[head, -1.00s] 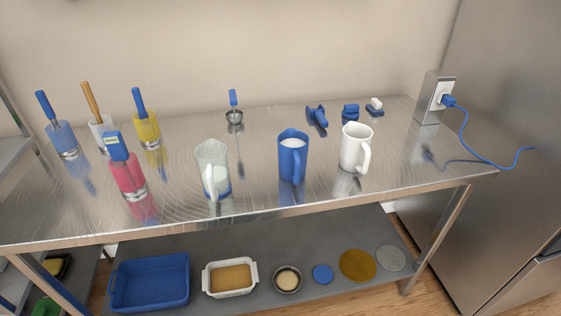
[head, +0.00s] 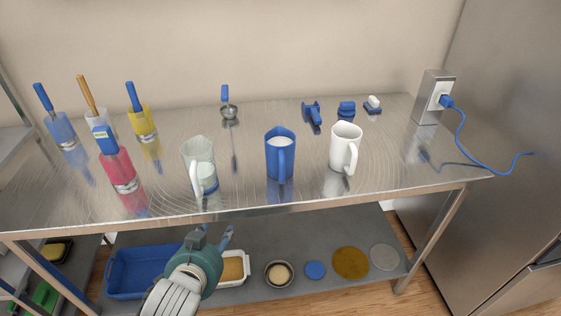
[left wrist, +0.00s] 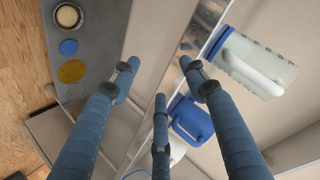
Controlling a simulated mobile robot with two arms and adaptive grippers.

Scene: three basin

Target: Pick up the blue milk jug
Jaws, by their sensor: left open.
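The blue milk jug (head: 272,148) stands upright on the steel table, with milk inside and its handle toward me. It stands between a clear jug (head: 191,160) and a white jug (head: 341,143). My left gripper (head: 214,234) is open and empty, in front of the table's front edge, left of the blue jug and apart from it. In the left wrist view my gripper's spread fingers (left wrist: 160,75) show, with the blue jug (left wrist: 186,116) beyond them, partly covered by a finger. My right gripper is not in view.
The steel tabletop's front edge (head: 250,210) lies between my gripper and the jugs. A red container (head: 121,172) and several utensil holders stand at the left. A power outlet (head: 437,97) with a blue cable stands at the right. A blue basin (head: 128,272) is on the lower shelf.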

